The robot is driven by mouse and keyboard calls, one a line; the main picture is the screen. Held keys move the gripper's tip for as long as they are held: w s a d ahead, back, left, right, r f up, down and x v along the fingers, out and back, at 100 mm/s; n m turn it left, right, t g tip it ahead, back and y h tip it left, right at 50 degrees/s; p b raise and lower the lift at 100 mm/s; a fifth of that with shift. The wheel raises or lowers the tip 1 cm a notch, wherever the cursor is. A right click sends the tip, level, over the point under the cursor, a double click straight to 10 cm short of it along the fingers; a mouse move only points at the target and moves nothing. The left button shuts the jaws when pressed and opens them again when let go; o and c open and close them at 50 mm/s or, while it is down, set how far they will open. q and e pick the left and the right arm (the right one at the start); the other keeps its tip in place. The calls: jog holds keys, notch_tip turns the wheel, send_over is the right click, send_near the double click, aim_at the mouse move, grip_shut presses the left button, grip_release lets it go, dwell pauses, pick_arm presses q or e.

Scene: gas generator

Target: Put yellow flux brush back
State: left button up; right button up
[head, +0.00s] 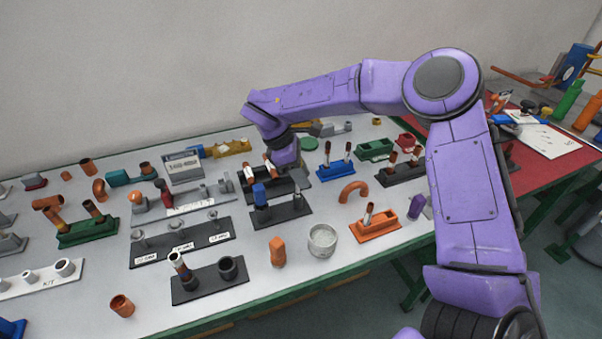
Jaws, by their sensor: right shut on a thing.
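My right gripper (284,166) reaches in from the right on the purple arm and points down over the middle of the table. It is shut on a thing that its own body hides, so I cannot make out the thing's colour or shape. The gripper is just behind and above a black stand (290,184) that holds copper-coloured pieces. No yellow flux brush shows clearly. My left gripper is not in view.
A grey cup (322,240) and copper elbow (354,188) stand nearer. A red surface (540,160) lies right, beyond my arm.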

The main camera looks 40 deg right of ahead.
jog(key=shift+f+b, duration=1.55)
jog(key=shift+f, duration=0.2)
jog(key=o, duration=0.9)
jog(key=shift+o, duration=0.2)
jog(key=v, duration=1)
jog(key=shift+r+b, duration=0.25)
jog(key=shift+b, duration=0.15)
jog(key=shift+a, duration=0.15)
